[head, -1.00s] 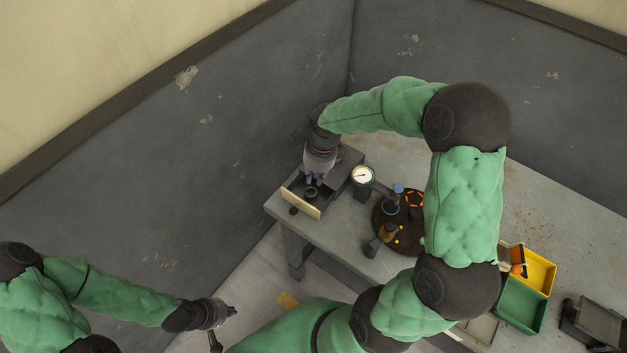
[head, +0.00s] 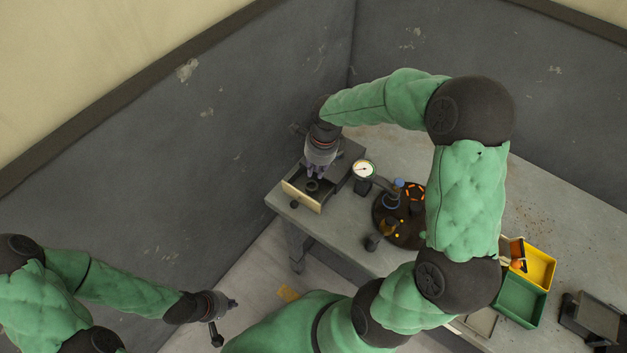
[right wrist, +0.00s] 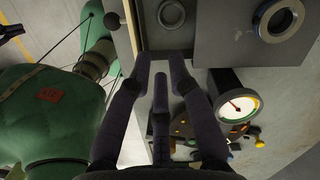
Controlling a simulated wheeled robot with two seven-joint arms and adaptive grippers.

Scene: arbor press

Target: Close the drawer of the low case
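The low case (head: 345,170) is a dark grey box at the table's left end. Its drawer is pulled out, with a cream front (head: 301,196) and a dark knob (head: 294,204). A dark ring lies in the drawer (right wrist: 172,14). My right gripper (head: 318,172) is over the open drawer, fingers pointing down. In the right wrist view its fingertips (right wrist: 160,58) are apart with nothing between them, near the drawer's side wall; contact cannot be told. My left gripper (head: 226,318) is open and empty, away from the table at lower left.
A dial gauge (head: 364,170) stands right of the case. Beyond it is a dark round plate (head: 386,225) with small parts. A yellow bin (head: 540,268) and a green bin (head: 520,300) are farther right. The floor before the drawer is clear.

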